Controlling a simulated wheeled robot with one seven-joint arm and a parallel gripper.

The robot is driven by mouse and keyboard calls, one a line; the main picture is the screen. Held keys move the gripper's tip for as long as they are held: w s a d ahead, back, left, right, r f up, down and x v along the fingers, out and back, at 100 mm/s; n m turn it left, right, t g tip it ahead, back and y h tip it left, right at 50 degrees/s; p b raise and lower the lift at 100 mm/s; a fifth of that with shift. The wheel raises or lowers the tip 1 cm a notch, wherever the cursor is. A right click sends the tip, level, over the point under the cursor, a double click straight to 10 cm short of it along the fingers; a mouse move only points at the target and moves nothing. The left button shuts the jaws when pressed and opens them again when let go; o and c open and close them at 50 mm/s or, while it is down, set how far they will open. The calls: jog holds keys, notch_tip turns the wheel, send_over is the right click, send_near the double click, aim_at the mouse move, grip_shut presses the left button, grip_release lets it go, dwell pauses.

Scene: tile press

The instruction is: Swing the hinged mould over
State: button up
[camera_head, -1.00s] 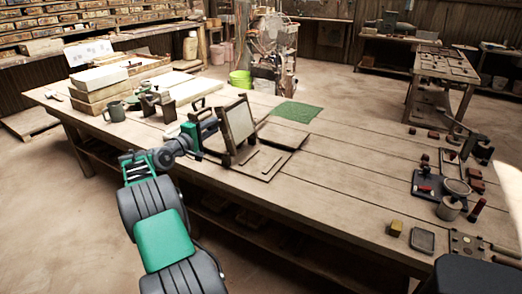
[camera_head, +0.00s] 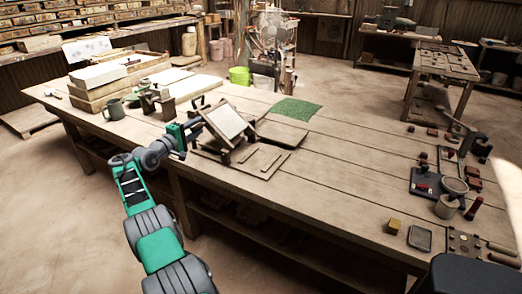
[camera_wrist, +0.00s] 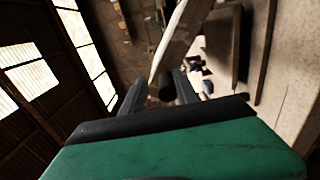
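The hinged mould (camera_head: 226,122) is a dark wooden frame with a pale panel, tilted up over its wooden base (camera_head: 262,161) on the long bench. Its frame leans left, towards my arm. My gripper (camera_head: 193,130) is at the left edge of the frame. In the wrist view the two fingers of my gripper (camera_wrist: 162,92) are on either side of a dark round handle (camera_wrist: 167,93). The pale panel edge of the mould (camera_wrist: 178,38) rises beyond them. The finger contact itself is small and partly hidden in the head view.
A flat wooden board (camera_head: 282,133) lies right of the base, with a green mat (camera_head: 297,108) behind it. Small tools and a dark tray (camera_head: 419,238) are at the right. The bench middle is clear.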

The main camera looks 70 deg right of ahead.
jog(key=shift+o, duration=1)
jog(key=shift+w+a+r, duration=0.1)
jog(key=shift+w+r, duration=0.05)
jog(key=shift+r, duration=0.1)
jog(key=shift+f, duration=0.15)
jog(key=a, duration=0.5)
jog(key=w+a, duration=0.1)
jog(key=a, duration=0.2)
jog(key=shift+w, duration=0.1)
jog(key=shift+f, duration=0.1)
